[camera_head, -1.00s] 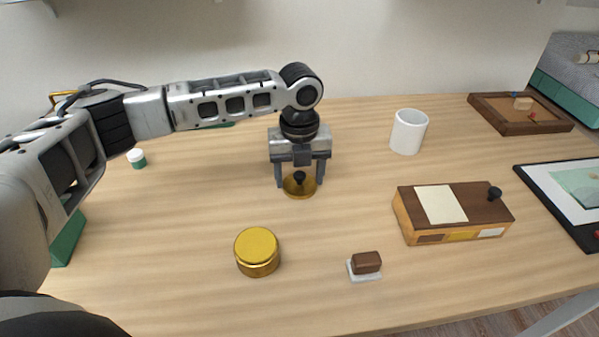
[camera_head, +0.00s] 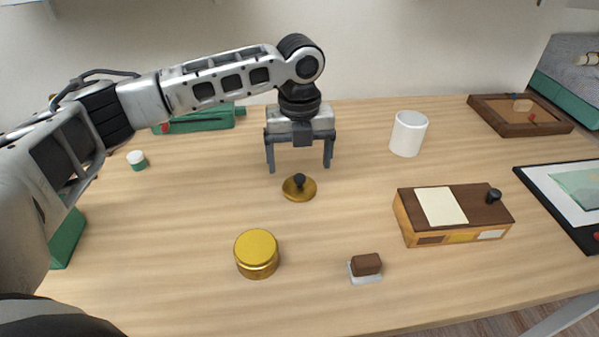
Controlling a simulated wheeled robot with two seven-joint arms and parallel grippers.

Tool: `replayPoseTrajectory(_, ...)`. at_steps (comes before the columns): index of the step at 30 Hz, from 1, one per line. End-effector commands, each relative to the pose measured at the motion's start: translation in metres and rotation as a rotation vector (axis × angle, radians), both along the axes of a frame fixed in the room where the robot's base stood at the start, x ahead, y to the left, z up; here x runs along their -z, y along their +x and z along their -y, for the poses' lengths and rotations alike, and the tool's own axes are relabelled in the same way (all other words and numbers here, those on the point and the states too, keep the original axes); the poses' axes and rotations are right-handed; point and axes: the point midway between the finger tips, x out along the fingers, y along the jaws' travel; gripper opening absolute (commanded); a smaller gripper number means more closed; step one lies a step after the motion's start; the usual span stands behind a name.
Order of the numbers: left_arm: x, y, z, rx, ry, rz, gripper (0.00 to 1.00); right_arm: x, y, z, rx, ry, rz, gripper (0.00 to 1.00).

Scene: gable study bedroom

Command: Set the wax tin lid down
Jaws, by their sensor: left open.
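The wax tin lid (camera_head: 308,193) is a gold disc with a black knob. It lies flat on the wooden desk, knob up. My left gripper (camera_head: 299,169) is open and empty, above and a little behind the lid, with its fingers pointing down and clear of the knob. A round gold tin (camera_head: 257,254) stands nearer the front, to the left of the lid; its top looks closed. My right gripper is not in view.
A brown block on a white base (camera_head: 366,267) sits at the front. A wooden box with a knob (camera_head: 470,203) and a white mug (camera_head: 408,133) stand to the right. A small green-and-white jar (camera_head: 137,160) is at left. The desk (camera_head: 190,215) around the lid is clear.

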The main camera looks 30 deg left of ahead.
Motion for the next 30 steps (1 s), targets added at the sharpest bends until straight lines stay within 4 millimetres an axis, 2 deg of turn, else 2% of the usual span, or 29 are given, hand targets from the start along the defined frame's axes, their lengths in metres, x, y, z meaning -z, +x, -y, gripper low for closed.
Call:
replayPoseTrajectory(1, -0.013, 0.001, 0.0, 0.0, -0.002, 0.004, 0.85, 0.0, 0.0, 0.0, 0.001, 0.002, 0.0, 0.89)
replayPoseTrajectory(6, -0.047, 0.001, 0.001, 0.0, -0.001, 0.002, 0.85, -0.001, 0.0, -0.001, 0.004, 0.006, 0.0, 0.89)
replayPoseTrajectory(12, -0.069, 0.0, 0.0, 0.0, 0.0, 0.0, 0.85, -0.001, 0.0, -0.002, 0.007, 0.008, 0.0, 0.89)
replayPoseTrajectory(30, -0.073, 0.0, 0.0, 0.0, 0.0, -0.001, 0.85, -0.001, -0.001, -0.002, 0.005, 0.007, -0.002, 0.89)
